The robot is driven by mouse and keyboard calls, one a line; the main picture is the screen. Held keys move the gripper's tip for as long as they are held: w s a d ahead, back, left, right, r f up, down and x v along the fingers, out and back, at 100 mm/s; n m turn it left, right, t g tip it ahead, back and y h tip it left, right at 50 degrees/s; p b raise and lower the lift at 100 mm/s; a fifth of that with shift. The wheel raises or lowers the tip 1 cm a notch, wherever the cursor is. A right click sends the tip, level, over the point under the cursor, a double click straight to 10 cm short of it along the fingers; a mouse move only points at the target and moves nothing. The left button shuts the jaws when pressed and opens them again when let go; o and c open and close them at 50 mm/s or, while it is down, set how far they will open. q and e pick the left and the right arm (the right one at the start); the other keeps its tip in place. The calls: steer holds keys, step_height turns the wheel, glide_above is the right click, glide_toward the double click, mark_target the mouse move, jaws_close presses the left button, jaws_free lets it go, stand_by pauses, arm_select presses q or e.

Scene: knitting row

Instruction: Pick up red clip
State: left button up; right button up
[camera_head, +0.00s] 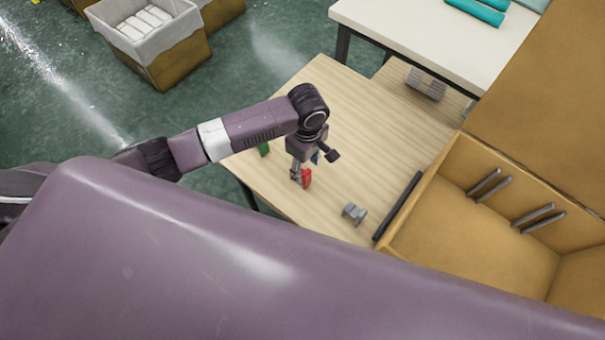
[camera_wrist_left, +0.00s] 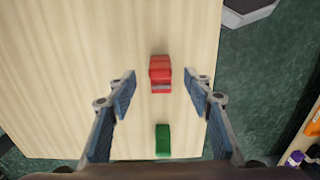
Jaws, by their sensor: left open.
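The red clip (camera_head: 307,178) lies on the wooden table near its front left edge in the head view. My left gripper (camera_head: 299,178) points down right at it. In the left wrist view the red clip (camera_wrist_left: 160,73) is ahead of the fingertips, roughly centred between them. The left gripper (camera_wrist_left: 163,88) is open, with a blue-padded finger on either side and nothing between the pads gripped. A green clip (camera_wrist_left: 163,140) lies nearer the palm in the wrist view, and it shows left of the arm in the head view (camera_head: 263,149). My right gripper is not in view.
A grey metal piece (camera_head: 354,213) and a black bar (camera_head: 398,206) lie right of the red clip. A wooden box (camera_head: 450,235) with metal rods stands at the right. The table's middle (camera_head: 385,130) is clear.

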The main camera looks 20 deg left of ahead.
mark_target(306, 171)
arm_select(q)
steer(key=shift+a+f, duration=0.1)
steer(key=shift+f, duration=1.85)
steer(key=c, duration=0.9)
steer(key=shift+r, duration=0.15)
